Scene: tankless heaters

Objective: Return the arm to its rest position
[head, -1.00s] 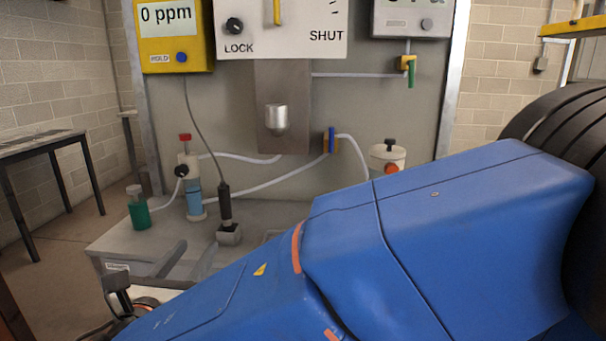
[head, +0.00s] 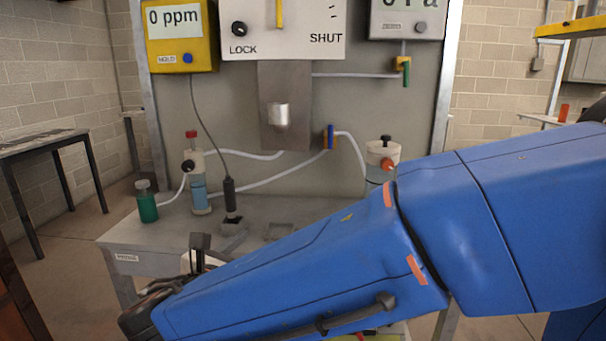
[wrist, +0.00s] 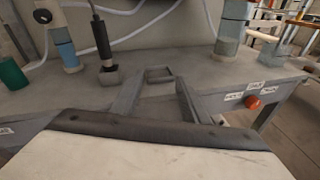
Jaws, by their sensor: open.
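My blue arm (head: 300,270) reaches across the lower half of the head view, from the right side to the lower left. In the wrist view my gripper (wrist: 157,94) has its two grey fingers spread apart with nothing between them. The fingers point over the grey bench top.
The grey bench (head: 150,228) carries a green-filled bottle (head: 147,203), a blue-filled column (head: 198,185), a black probe in a small block (head: 232,208) and a square holder (head: 278,231). A panel with tubing and meters stands behind. A dark table (head: 45,142) is at the left.

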